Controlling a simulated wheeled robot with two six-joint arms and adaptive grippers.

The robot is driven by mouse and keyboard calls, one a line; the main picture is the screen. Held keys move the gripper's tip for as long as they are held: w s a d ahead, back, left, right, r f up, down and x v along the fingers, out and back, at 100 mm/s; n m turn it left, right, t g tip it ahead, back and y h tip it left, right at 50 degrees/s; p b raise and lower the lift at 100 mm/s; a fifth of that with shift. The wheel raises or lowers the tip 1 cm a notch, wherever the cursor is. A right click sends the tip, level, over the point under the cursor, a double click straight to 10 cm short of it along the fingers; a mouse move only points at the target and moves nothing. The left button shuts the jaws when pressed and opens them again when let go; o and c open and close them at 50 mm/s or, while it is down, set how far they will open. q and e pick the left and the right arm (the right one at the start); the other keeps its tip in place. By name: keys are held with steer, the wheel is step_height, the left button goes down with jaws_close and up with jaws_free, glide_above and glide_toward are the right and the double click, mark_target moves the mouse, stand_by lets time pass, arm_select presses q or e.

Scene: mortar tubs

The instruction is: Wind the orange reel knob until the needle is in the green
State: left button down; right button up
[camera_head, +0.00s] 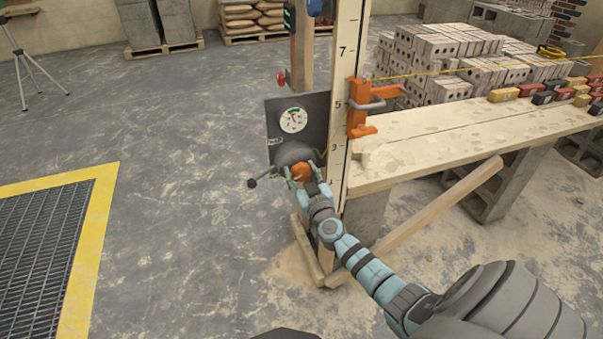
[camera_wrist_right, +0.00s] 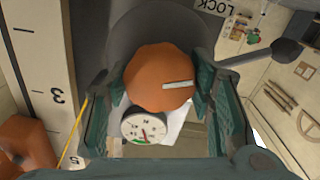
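The orange reel knob (camera_head: 301,172) is on the front of the grey reel, below the dial. My right gripper (camera_head: 303,177) reaches it from the front, with one finger on each side. In the right wrist view the knob (camera_wrist_right: 158,80), with a pale mark on its face, sits between the fingers, which appear to touch its sides. The round white dial (camera_head: 293,120) is on a grey plate above the knob. It also shows in the right wrist view (camera_wrist_right: 144,127), with a green band and a small needle; whether the needle lies in the green is too small to tell. My left gripper is out of view.
A black-tipped lever (camera_head: 253,183) sticks out left of the reel; in the wrist view (camera_wrist_right: 285,50) it is near the right finger. A numbered post (camera_head: 343,110) and an orange clamp (camera_head: 359,108) stand close right. The plank bench (camera_head: 450,135) extends right.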

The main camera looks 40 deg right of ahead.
steer(key=shift+c, duration=1)
steer(key=shift+r+m+p, duration=0.1)
steer(key=shift+m+p, duration=0.3)
steer(key=shift+m, duration=0.6)
steer(key=m, duration=0.2)
steer(key=shift+m, duration=0.4)
steer(key=o, duration=1.2)
steer(key=shift+c, duration=0.2)
steer(key=v, duration=1.2)
